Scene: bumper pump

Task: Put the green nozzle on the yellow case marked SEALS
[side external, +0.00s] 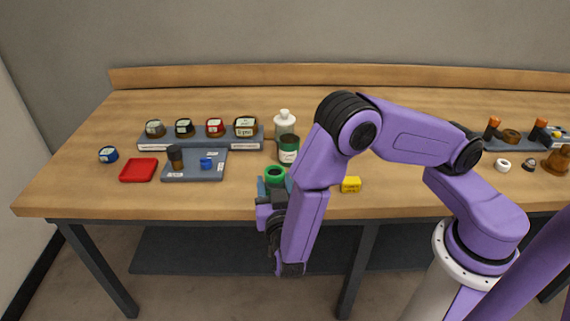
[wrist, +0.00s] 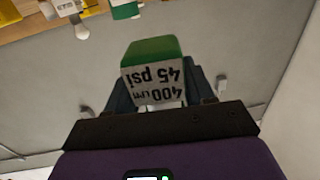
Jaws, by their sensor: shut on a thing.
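The green nozzle (wrist: 152,50) is between my gripper's dark fingers in the wrist view, with a pale label that reads upside down "400 L/min 45 psi". In the side view the green nozzle (side external: 275,172) shows as a green ring at the table's front edge, above my gripper (side external: 272,186). My gripper is shut on it. A small yellow case (side external: 351,185) lies on the table to the right of my forearm; its marking is too small to read. The nozzle is apart from it.
A green-labelled jar (side external: 289,150) and white bottle (side external: 285,122) stand behind the nozzle. Left are a grey rack (side external: 200,143) of several jars, a grey tray (side external: 215,170), a red tray (side external: 139,170) and a blue roll (side external: 108,154).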

